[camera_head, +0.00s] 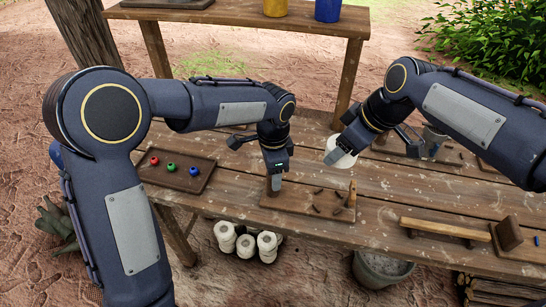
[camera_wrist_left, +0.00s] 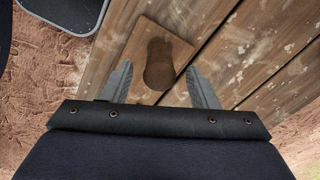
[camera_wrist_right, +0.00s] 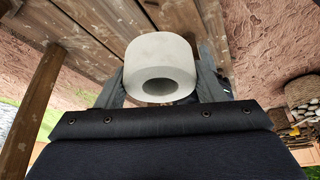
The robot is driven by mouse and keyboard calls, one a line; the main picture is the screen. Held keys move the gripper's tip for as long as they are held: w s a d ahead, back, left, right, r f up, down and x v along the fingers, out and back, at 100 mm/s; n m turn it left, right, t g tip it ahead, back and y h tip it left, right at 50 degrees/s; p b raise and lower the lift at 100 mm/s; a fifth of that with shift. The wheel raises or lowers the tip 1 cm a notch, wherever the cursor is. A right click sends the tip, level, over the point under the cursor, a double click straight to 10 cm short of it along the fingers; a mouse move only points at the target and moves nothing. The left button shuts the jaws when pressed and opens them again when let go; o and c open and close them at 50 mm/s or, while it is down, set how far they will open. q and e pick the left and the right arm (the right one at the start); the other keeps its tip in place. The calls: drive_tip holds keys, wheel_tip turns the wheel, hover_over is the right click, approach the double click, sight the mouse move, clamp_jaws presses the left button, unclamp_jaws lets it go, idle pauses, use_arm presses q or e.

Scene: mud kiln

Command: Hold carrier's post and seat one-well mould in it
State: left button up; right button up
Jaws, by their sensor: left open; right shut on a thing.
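The carrier (camera_head: 318,207) is a flat wooden board on the table, with short dark pegs on it and an upright piece at its right end. Its round brown post (camera_wrist_left: 158,66) stands at the left end. My left gripper (camera_head: 275,180) is open at the post, which shows between and just beyond its fingers in the left wrist view; I cannot tell whether they touch. My right gripper (camera_wrist_right: 160,84) is shut on the one-well mould (camera_wrist_right: 158,60), a white cylinder with one round hole. The mould (camera_head: 340,156) is held behind and above the carrier's right part.
A tray (camera_head: 200,178) with red, green and blue pieces lies left. A low wooden rail (camera_head: 440,228) and a wooden block (camera_head: 507,234) are at right front. White rolls (camera_head: 245,240) and a bucket (camera_head: 382,268) sit below. A bench (camera_head: 240,16) stands behind.

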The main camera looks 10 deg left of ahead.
use_arm(q)
drive_tip(key=shift+f, duration=2.6)
clamp_jaws()
use_arm(e)
wheel_tip(320, 180, down, 12)
drive_tip(key=n+g, duration=0.1)
drive_tip(key=n, duration=0.2)
drive_tip(key=n+g, duration=0.1)
drive_tip(key=n, duration=0.2)
drive_tip(key=shift+r+y, duration=0.1)
drive_tip(key=shift+y, duration=0.2)
